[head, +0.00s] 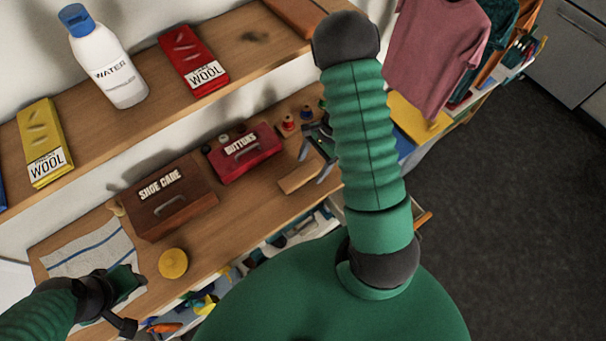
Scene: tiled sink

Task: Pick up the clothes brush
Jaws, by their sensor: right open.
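A light wooden block-like piece (298,179), which looks like the clothes brush, lies near the front edge of the wooden counter; no bristles show. My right gripper (314,161) is open just behind and above it, its fingers pointing down towards the counter. I cannot tell whether a finger touches the wood, and my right arm hides the area to the right of it. My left gripper (124,301) is at the lower left, over the counter's front edge by a striped cloth. Its jaws are too unclear to read.
A brown SHOE CARE box (172,200), a red BUTTONS box (247,155), thread spools (288,123) and a yellow round object (173,263) stand on the counter. The shelf above holds a water bottle (106,62) and wool packs (192,62). An open drawer (300,232) lies below.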

